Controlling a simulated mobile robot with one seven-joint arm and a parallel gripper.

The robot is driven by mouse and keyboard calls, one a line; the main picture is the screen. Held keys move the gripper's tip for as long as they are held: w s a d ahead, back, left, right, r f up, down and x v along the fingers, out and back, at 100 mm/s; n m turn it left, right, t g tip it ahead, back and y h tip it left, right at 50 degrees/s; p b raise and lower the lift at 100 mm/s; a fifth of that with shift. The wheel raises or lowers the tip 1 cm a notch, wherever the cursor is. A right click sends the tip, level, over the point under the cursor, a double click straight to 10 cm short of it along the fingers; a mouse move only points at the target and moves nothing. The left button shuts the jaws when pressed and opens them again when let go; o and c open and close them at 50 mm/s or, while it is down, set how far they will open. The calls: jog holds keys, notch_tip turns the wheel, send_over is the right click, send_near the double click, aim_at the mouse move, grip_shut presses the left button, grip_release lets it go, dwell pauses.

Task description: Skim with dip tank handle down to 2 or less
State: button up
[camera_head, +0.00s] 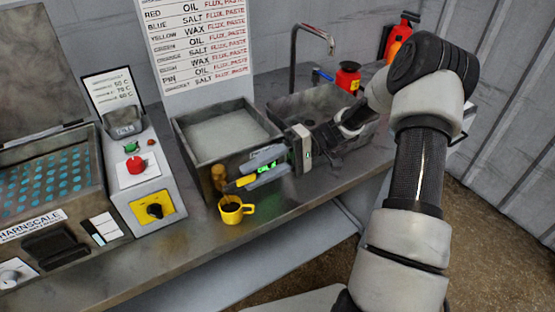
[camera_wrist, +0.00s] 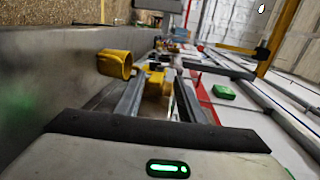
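The dip tank (camera_head: 181,140) is an open grey metal box on the bench, with a pale grey surface inside. A small brass-brown handle-like part (camera_head: 219,176) is at its front left corner. My gripper (camera_head: 240,174) points left along the tank's front, its fingertips just right of that part. The fingers look apart in both views. In the wrist view (camera_wrist: 158,80) yellow and brownish shapes show between and beyond the fingertips; I cannot tell whether any is the handle or is touched.
A yellow mug (camera_head: 232,211) stands on the bench just below my fingertips; it also shows in the wrist view (camera_wrist: 114,64). A control box (camera_head: 152,188) with a red button and yellow switch stands left. A sink (camera_head: 303,105) with a tap is behind right.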

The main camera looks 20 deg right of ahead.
jog(key=v, duration=1.6)
jog(key=shift+d+b, duration=0.3)
jog(key=shift+w+r, duration=0.1)
